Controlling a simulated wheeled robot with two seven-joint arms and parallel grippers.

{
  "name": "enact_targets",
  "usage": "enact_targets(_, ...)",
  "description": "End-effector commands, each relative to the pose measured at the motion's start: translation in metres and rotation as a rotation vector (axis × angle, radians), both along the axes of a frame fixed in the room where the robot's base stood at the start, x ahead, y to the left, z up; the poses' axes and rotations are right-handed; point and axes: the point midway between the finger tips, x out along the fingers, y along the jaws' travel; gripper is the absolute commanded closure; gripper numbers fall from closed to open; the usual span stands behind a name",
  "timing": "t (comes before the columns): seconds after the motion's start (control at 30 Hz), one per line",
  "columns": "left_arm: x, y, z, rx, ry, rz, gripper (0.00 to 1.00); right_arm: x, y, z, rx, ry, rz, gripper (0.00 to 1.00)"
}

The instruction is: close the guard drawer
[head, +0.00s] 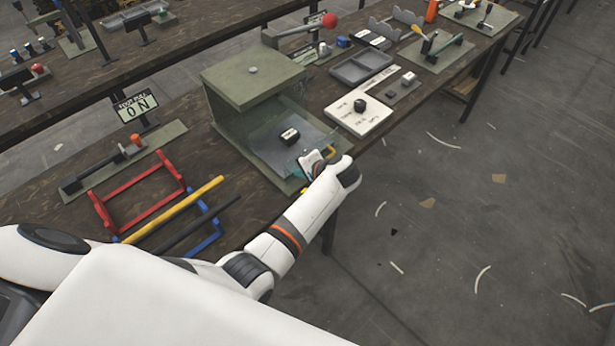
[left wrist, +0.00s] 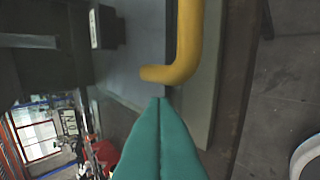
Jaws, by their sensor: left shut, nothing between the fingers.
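The press housing (head: 252,78) is a green box with see-through sides, on the bench's near edge. Low in it, a grey drawer plate (head: 268,133) reaches towards the front, with a small black block (head: 289,136) on it. A yellow handle (head: 331,152) is at the drawer's front, partly hidden by my left gripper (head: 299,163). In the left wrist view the teal fingers (left wrist: 159,101) are together and empty. Their tips are just beside the free end of the yellow handle (left wrist: 187,45); contact cannot be told. My right gripper is not in view.
A white panel with a black knob (head: 358,114) and a grey tray (head: 362,67) are to the right. A red frame (head: 131,190) and yellow bar (head: 174,209) are to the left. Open floor (head: 450,220) lies in front of the bench.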

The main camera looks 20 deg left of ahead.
Motion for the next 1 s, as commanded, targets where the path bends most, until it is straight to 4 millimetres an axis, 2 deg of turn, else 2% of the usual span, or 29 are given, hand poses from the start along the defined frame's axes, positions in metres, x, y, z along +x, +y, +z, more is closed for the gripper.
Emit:
enact_targets(0.03,0.005,0.013,0.001,0.006,-0.002,0.003,1.0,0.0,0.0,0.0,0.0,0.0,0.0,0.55)
enact_targets(0.2,0.02,0.049,0.001,0.006,-0.004,0.005,1.0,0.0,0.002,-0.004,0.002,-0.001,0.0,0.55)
enact_targets(0.5,0.044,0.106,-0.001,0.004,-0.003,0.002,1.0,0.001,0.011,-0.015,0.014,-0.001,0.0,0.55)
enact_targets(0.73,0.054,0.131,0.0,0.003,-0.002,0.001,1.0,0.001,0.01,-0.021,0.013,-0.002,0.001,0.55)
enact_targets(1.0,0.058,0.14,0.001,0.004,-0.002,0.001,1.0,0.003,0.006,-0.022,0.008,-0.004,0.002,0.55)
